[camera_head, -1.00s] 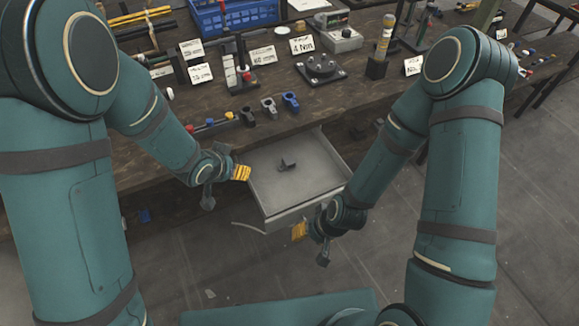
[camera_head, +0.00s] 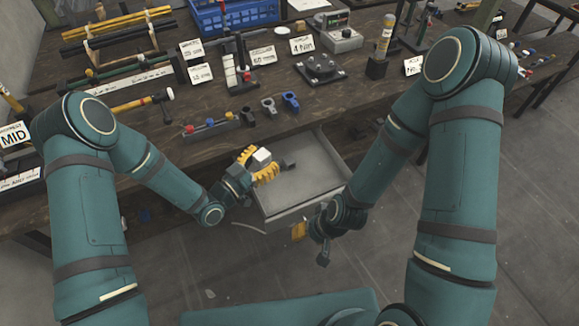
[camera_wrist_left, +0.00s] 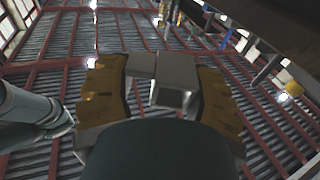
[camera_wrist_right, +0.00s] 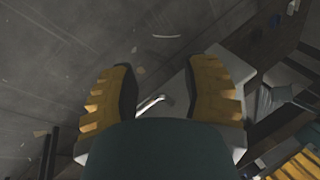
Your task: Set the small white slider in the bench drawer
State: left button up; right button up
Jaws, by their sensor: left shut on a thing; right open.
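The small white slider (camera_head: 261,157) is held between the yellow fingers of my left gripper (camera_head: 262,168), above the left back part of the open drawer. In the left wrist view the slider (camera_wrist_left: 175,82) is a pale block with a dark square end, gripped between both fingers. The bench drawer (camera_head: 318,184) is pulled out, with a grey floor. A small dark part (camera_head: 288,163) lies inside, partly hidden by the left gripper. My right gripper (camera_head: 299,231) is open at the drawer's front; in the right wrist view a pale bent handle (camera_wrist_right: 150,103) shows between its fingers.
On the bench above the drawer stand dark, grey (camera_head: 268,105) and blue (camera_head: 290,102) small parts near the front edge. A rack with red and blue pieces (camera_head: 212,126) is to their left. The drawer's right half is clear.

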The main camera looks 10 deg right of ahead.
pick_arm(q)
jog(key=shift+s+t, duration=0.1)
jog(key=shift+t, duration=0.2)
jog(key=shift+a+f, duration=0.1)
jog(key=shift+f, duration=0.25)
notch_tip(320, 180, down, 9)
jog(key=shift+f+b, duration=0.1)
jog(key=shift+b, duration=1.15)
